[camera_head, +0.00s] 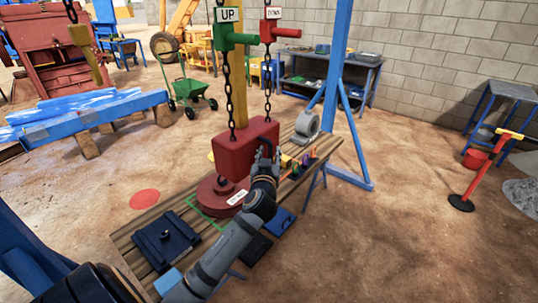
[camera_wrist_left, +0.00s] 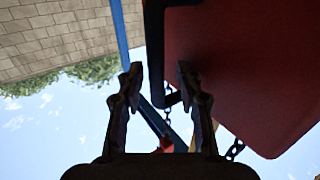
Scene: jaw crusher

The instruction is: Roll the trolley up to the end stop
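A red block (camera_head: 245,150) hangs on chains above the bench, with a black handle (camera_head: 266,143) on its right side. I cannot tell whether this block belongs to the trolley, and I cannot identify an end stop. My left gripper (camera_head: 265,165) is at the handle. In the left wrist view, the gripper (camera_wrist_left: 158,80) has its fingers apart, with the black handle (camera_wrist_left: 155,55) showing between them; contact is unclear. The red block (camera_wrist_left: 245,70) fills the upper right there. My right gripper is not in view.
A blue post (camera_head: 334,80) stands behind. A green cart (camera_head: 190,88) stands farther back.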

